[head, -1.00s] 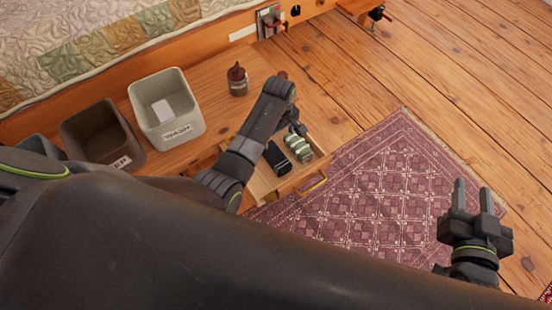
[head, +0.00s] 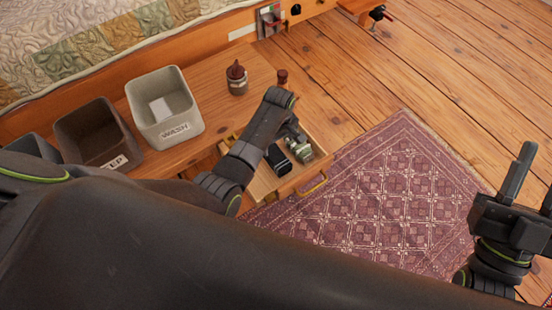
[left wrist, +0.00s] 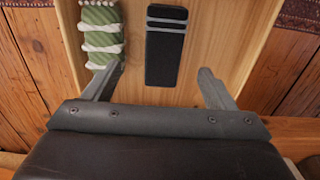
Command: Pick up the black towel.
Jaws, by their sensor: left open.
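The black towel (head: 278,159) lies folded in an open wooden drawer (head: 262,186). In the left wrist view the towel (left wrist: 166,45) is a black strip with grey stripes near its far end. My left gripper (head: 296,136) reaches over the drawer. The wrist view shows my left gripper (left wrist: 160,72) open and empty, with one finger on each side of the towel and apart from it. A green and white tied bundle (left wrist: 101,35) lies to the towel's left there, close to the left finger.
A light WASH bin (head: 188,133) and a dark bin (head: 90,140) stand on the wooden surface left of the drawer. A dark bottle (head: 237,80) and a small red-brown item (head: 282,77) are behind my left arm. A patterned rug (head: 380,200) covers the floor at right.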

